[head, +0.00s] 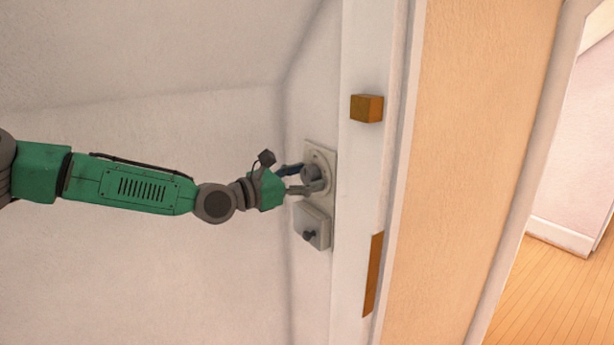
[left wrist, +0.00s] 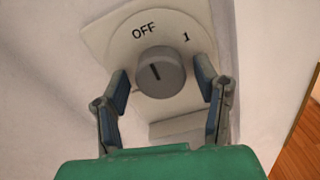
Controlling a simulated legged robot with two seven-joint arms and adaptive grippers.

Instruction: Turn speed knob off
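The speed knob (left wrist: 160,73) is a round grey dial on a pale wall plate (left wrist: 187,24). The plate carries the marks OFF at the upper left and 1 at the right. A dark line on the knob's face points up, between the two marks and nearer OFF. In the head view the knob (head: 311,174) sits on the upper plate (head: 325,157). My left gripper (head: 300,179) is at the knob; in the left wrist view its open fingers (left wrist: 163,82) stand on either side of it, with contact unclear. My right gripper is not in view.
A smaller plate with a dark switch (head: 309,235) is just below. A wooden block (head: 367,108) and a brown strip (head: 373,274) are on the white frame to the right. An opening with a wooden floor (head: 555,290) lies farther right.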

